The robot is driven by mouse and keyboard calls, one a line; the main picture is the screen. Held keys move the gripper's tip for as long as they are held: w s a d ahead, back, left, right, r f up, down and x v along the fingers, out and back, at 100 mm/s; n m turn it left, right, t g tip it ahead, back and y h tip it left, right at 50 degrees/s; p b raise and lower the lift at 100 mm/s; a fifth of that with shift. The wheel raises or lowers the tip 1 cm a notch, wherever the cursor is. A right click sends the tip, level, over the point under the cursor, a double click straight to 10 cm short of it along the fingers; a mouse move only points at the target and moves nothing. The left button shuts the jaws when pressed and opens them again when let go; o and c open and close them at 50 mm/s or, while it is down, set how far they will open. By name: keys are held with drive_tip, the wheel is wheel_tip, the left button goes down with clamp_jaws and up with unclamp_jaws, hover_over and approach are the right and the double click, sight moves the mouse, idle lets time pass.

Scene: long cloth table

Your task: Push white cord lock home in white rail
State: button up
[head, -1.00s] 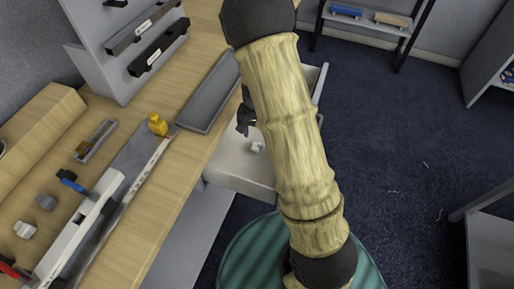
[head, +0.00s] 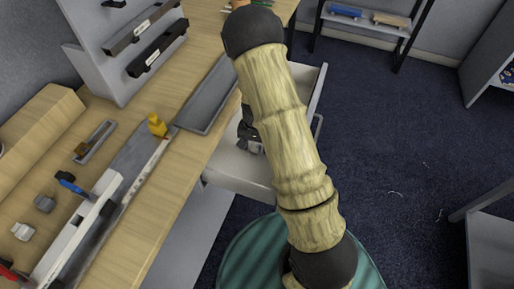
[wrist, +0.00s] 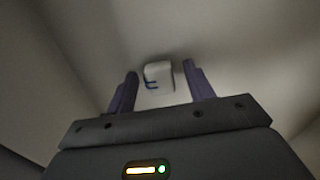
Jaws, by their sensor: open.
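The white cord lock (wrist: 159,73) lies inside the open drawer and shows in the wrist view between the two purple-grey fingers of my gripper (wrist: 160,82). It has a small dark blue mark on its left side. The fingers are spread apart with a gap on each side of it. In the head view my gripper (head: 249,137) is inside the drawer (head: 235,168), mostly behind my arm, and the cord lock is hidden there. A long white rail (head: 78,237) lies on the table at the lower left.
The wooden table (head: 170,170) carries a grey tray (head: 207,95), a yellow piece (head: 157,124), a blue-handled tool (head: 70,182) and small grey and white blocks (head: 23,231). A grey upright panel (head: 100,50) stands at the back. The drawer walls surround my gripper.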

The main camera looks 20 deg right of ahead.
sight(256, 146)
drive_tip(key=shift+f, duration=0.15)
drive_tip(key=shift+c, duration=0.4)
drive_tip(key=c, duration=1)
wheel_tip(256, 146, up, 10)
drive_tip(key=shift+r+p, duration=0.1)
drive_tip(key=shift+p, duration=0.25)
